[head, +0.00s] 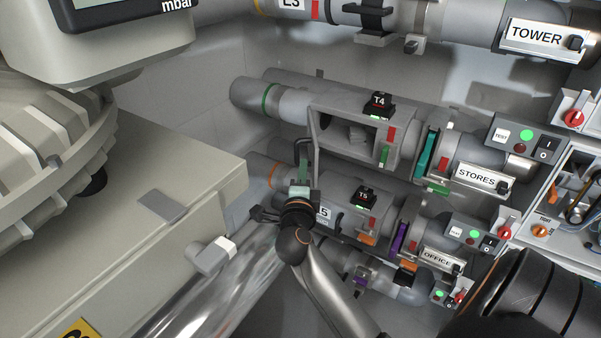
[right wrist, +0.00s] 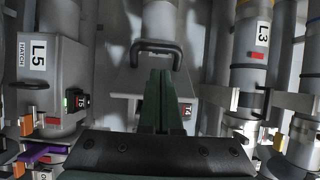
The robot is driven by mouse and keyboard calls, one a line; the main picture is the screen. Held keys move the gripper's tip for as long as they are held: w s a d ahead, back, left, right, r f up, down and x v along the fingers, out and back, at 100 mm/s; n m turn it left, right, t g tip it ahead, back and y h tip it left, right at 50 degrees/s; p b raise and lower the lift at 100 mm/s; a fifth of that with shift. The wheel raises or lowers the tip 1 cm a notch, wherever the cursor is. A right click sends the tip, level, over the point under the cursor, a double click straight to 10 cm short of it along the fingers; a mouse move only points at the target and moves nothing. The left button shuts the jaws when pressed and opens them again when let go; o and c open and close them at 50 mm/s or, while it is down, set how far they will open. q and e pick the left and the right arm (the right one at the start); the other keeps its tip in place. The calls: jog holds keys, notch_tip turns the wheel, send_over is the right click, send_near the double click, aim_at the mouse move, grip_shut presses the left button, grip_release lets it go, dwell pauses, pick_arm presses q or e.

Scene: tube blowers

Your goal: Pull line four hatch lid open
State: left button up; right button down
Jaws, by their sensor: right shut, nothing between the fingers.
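The line four pipe (head: 290,105) carries a T4 display (head: 379,103) and a grey hatch box with an opening (head: 347,132) into a dark interior. The hatch lid (head: 314,135) appears to stand out edge-on at the opening's left side. Its black handle (head: 301,146) is a bracket, also in the right wrist view (right wrist: 157,45). My right gripper (head: 303,168) is shut and empty. Its green fingers (right wrist: 158,80) point at the handle, their tips at or just below its bar. I cannot tell whether they touch it. My left gripper is out of view.
The line five pipe with its T5 display (head: 365,196) runs close below my right gripper. The L3 pipe (head: 345,12) runs above. A pale cabinet (head: 150,195) stands at left. Switch boxes (head: 525,140) crowd the right side.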

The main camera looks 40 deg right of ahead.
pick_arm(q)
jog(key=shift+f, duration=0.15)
pick_arm(e)
jog(key=x, duration=0.6)
jog(key=shift+f, duration=0.1)
